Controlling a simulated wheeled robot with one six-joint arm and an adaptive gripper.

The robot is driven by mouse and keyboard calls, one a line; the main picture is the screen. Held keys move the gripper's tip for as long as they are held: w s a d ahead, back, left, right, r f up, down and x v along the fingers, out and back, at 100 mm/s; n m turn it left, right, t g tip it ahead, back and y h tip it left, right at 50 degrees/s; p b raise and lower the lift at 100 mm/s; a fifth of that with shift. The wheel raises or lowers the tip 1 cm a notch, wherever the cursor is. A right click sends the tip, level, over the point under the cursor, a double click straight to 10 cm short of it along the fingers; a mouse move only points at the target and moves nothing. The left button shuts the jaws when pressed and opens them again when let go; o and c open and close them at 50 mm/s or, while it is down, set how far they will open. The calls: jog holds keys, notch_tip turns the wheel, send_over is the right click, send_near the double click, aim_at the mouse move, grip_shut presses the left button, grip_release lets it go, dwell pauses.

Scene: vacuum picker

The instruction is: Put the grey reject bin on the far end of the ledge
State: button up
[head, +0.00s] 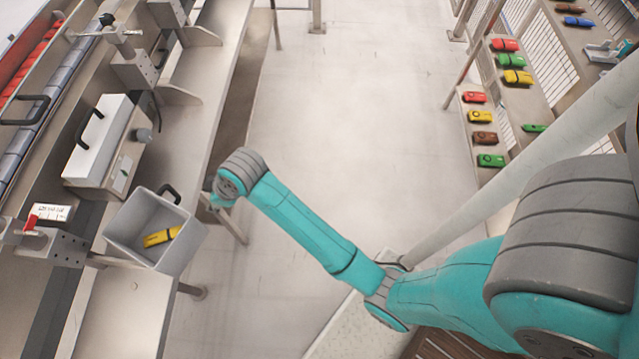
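The grey reject bin (184,252) is at the lower left of the head view, an open box with a black handle on its far side. A yellow item (161,237) lies inside it. The bin looks tilted against the line of the ledge; I cannot tell whether it rests on it. The metal ledge (193,125) runs from the lower left up to the top of the picture. My arm reaches left, and its wrist is just right of the bin. My gripper's fingers do not show, so whether they touch the bin is hidden.
A white-lidded box (97,140) with a black handle stands left of the ledge, beyond the bin. Brackets (178,95) rise along the ledge. Coloured items lie on shelves (505,131) at right. Open floor (335,110) lies between.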

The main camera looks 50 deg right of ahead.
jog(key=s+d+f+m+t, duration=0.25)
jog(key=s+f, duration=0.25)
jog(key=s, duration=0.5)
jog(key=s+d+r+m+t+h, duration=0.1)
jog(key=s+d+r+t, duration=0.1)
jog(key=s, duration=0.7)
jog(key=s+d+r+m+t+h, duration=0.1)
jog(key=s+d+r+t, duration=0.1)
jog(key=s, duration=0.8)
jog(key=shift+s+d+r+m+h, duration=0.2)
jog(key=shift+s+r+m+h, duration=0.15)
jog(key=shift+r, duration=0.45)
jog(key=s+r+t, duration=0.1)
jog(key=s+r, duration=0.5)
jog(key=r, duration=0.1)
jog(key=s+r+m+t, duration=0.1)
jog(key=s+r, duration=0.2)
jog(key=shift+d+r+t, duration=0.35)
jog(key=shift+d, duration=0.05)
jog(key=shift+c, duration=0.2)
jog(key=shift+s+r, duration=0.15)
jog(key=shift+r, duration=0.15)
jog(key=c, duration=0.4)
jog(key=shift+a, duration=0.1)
